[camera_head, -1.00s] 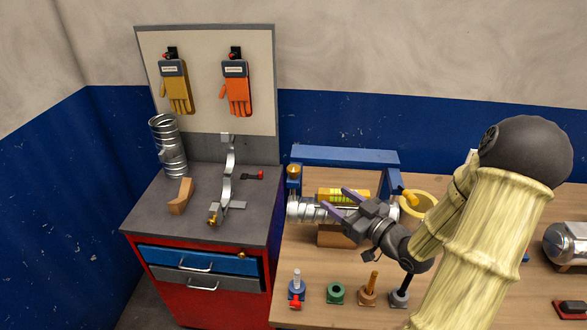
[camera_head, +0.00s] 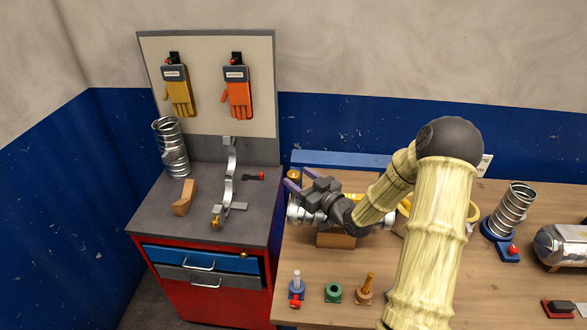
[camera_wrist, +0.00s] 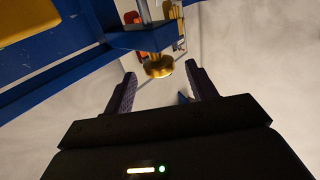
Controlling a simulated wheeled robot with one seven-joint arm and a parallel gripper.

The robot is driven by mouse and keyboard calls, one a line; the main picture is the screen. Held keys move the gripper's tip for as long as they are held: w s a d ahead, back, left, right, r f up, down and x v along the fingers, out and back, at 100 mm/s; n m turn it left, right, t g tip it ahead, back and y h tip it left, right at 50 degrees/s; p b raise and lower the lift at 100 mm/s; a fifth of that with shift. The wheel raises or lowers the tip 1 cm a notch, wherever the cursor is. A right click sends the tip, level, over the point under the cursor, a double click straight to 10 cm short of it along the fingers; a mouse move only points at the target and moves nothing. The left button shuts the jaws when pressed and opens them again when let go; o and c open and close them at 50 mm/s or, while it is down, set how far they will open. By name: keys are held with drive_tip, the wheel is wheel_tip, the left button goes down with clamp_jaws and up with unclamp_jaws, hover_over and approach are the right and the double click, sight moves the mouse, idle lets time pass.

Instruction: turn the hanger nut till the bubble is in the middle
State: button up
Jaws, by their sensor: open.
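The brass hanger nut (camera_head: 293,174) is at the left end of the blue frame (camera_head: 335,159), partly hidden by my gripper (camera_head: 298,180). In the wrist view the nut (camera_wrist: 158,66) sits on a rod under a blue bracket (camera_wrist: 150,38). My gripper is open there, with a finger on either side and the nut near the gap between the tips; a gap shows on both sides. The spiral duct (camera_head: 296,215) lies under the frame, largely covered by my gripper. Only a sliver of the yellow level (camera_head: 352,196) shows; its bubble is hidden.
Several small pegged parts, including a green ring (camera_head: 333,292), stand at the bench front. A wooden block (camera_head: 335,240) is under the duct. Right of my arm are a spiral duct piece (camera_head: 513,208) and a metal cylinder (camera_head: 562,245). A red cabinet (camera_head: 205,300) stands left.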

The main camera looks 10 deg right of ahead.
sight(297, 179)
drive_tip(key=p+x, duration=0.1)
drive_tip(key=x, duration=0.2)
drive_tip(key=shift+w, duration=0.15)
drive_tip(key=c, duration=1)
drive_tip(key=shift+a+f+m+t+h+b, duration=0.1)
drive_tip(key=shift+f+m+t+h+b, duration=0.15)
drive_tip(key=shift+m+h+b, duration=0.6)
